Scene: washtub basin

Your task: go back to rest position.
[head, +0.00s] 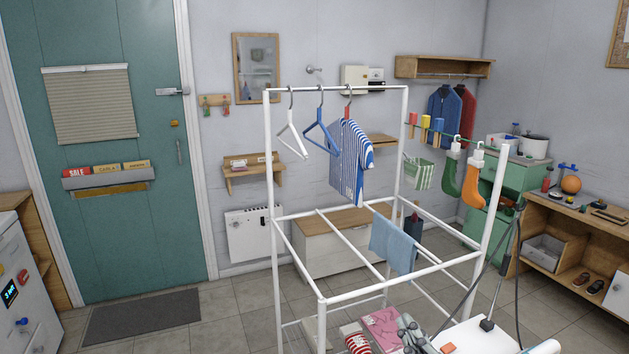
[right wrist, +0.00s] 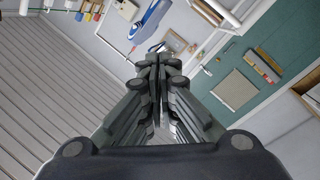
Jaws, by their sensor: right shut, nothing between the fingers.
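My right gripper (head: 408,328) shows at the bottom of the head view, low beside the white drying rack (head: 345,299). In the right wrist view its fingers (right wrist: 157,62) are together with nothing between them. My white right arm comes in from the lower right. My left gripper is not in view. On the rack's top bar hang a white hanger (head: 291,135), a blue hanger (head: 321,135) and a blue-and-white striped shirt (head: 350,160). A light blue cloth (head: 393,243) hangs over a lower bar.
A pink item (head: 381,326) and a red-and-white striped item (head: 357,343) lie low in the rack near my gripper. Green and orange stockings (head: 472,185) hang at the right. A wooden shelf unit (head: 560,231) stands farther right.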

